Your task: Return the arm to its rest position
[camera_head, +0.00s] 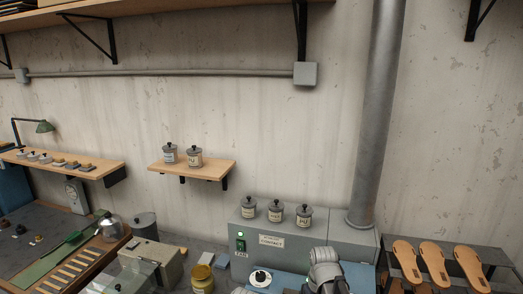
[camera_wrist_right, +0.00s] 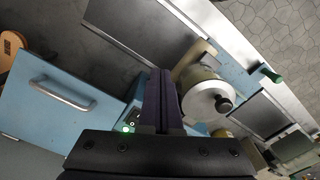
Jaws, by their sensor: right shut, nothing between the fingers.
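My right gripper (camera_wrist_right: 162,100) shows in the wrist view as two dark fingers pressed together, with nothing between them. In the head view a grey link of my arm (camera_head: 326,268) rises at the bottom, right of centre. My left gripper is not in view.
A grey contact cabinet (camera_head: 330,252) carries several lidded jars and a green light. A yellow jar (camera_head: 203,280) is at the bottom centre. A wooden shelf (camera_head: 215,170) and a pipe (camera_head: 378,110) are on the wall.

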